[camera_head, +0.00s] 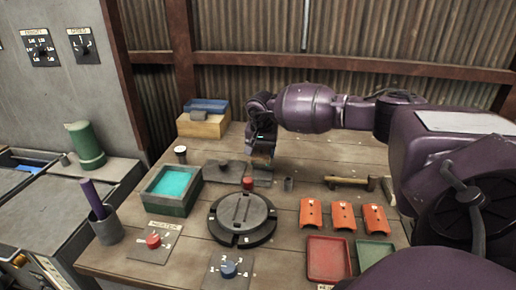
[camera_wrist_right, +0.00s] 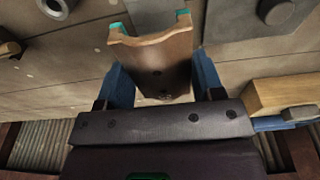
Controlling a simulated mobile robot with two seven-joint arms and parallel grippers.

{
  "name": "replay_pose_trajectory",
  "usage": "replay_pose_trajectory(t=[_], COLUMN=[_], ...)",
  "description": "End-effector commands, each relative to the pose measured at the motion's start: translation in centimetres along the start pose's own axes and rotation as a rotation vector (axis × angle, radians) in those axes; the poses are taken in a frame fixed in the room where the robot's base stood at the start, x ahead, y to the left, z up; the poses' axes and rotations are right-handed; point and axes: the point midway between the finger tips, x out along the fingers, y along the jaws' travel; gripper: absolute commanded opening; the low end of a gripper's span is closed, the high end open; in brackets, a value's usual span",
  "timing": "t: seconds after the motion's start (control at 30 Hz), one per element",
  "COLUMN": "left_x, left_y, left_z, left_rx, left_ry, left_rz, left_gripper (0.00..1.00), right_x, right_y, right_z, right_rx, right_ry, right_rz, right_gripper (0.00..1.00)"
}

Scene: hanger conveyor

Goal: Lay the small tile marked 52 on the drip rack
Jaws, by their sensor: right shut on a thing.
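My right gripper (camera_head: 262,157) points down over the back middle of the table. In the right wrist view its blue fingers (camera_wrist_right: 160,85) are shut on a brown curved tile (camera_wrist_right: 155,65) with teal at its far corners. No number can be read on this tile. Three orange tiles (camera_head: 343,217) lie in a row at the right; their marks are too small to read. A dark flat slab with a knob (camera_head: 223,166) lies just left of the gripper; I cannot tell which thing is the drip rack. My left gripper is out of view.
A tank of teal liquid (camera_head: 151,205) stands at the left. A round dark turntable (camera_head: 240,238) is front middle. A small grey cup (camera_head: 289,184) and a wooden-handled tool (camera_head: 347,183) lie right of the gripper. A wooden box (camera_head: 201,128) is behind left. Red (camera_head: 328,278) and green trays (camera_head: 374,258) are front right.

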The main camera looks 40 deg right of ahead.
Motion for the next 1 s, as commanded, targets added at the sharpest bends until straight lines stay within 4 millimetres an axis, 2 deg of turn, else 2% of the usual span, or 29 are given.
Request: replay_pose_trajectory(t=[0.2,0.77,1.0], left_x=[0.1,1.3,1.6], left_y=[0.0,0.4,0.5], left_z=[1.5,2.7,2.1], left_rx=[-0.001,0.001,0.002], left_ry=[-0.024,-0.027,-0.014], left_rz=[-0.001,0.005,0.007], left_gripper=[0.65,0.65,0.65], right_x=[1.3,5.8,6.4], right_y=[0.0,0.0,0.0], right_z=[0.2,0.9,1.0], right_rx=[-0.001,-0.001,-0.001], right_ry=[-0.001,-0.002,0.000], right_rz=[0.001,0.002,0.001], right_gripper=[0.36,0.36,0.36])
